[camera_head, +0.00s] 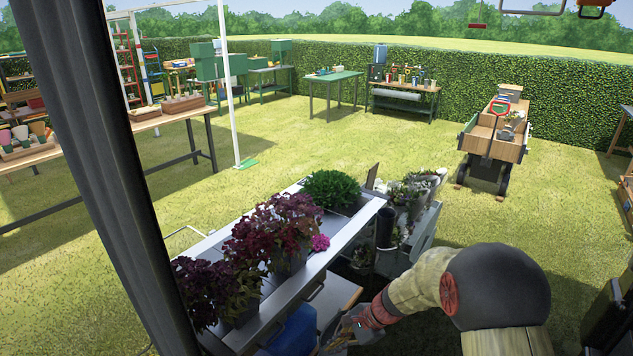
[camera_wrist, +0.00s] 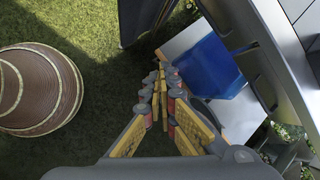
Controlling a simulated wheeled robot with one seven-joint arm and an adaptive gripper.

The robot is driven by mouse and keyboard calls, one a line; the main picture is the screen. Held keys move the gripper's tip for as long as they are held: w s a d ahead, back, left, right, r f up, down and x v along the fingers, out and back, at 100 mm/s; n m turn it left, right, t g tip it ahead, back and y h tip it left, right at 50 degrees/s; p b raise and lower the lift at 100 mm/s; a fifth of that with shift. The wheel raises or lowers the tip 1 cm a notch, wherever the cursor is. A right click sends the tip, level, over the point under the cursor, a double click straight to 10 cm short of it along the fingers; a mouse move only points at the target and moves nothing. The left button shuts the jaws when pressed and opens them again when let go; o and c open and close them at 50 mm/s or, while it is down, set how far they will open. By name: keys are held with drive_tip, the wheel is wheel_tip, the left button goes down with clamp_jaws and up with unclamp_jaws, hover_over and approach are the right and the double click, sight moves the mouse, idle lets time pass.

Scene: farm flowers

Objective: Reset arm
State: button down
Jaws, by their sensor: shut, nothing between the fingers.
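My gripper (camera_wrist: 162,80) shows in the wrist view with its yellow-padded fingers closed together and nothing between them. In the head view my arm reaches in from the lower right, and my gripper (camera_head: 340,338) is low beside the right side of the grey plant table (camera_head: 328,262). A blue object (camera_wrist: 208,68) on a pale surface lies just beyond and right of the fingertips in the wrist view. The blue object (camera_head: 296,330) also shows at the bottom of the head view, partly hidden by the table.
Dark red plants (camera_head: 275,228), a green plant (camera_head: 332,187) and a pink flower (camera_head: 320,242) stand on the table. Potted plants (camera_head: 405,200) crowd beside it. A woven round basket or pot (camera_wrist: 38,88) stands on the grass at left in the wrist view. Open lawn lies beyond.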

drive_tip(key=s+d+r+n+t+h, duration=0.1)
drive_tip(key=s+d+r+n, duration=0.3)
drive_tip(key=s+r, duration=0.5)
drive_tip(key=s+d+r+n+t+h, duration=0.2)
drive_tip(key=s+d+r+n, duration=0.3)
drive_tip(key=s+r, duration=0.4)
drive_tip(key=s+d+r+n+t+h, duration=0.1)
drive_tip(key=s+d+r+n+h, duration=0.2)
drive_tip(key=s+r, duration=0.6)
wheel_tip(320, 180, up, 2)
drive_tip(key=shift+d+r+n+t+h, duration=0.2)
drive_tip(key=shift+d+n+t+h, duration=0.1)
drive_tip(key=shift+d+n, duration=0.55)
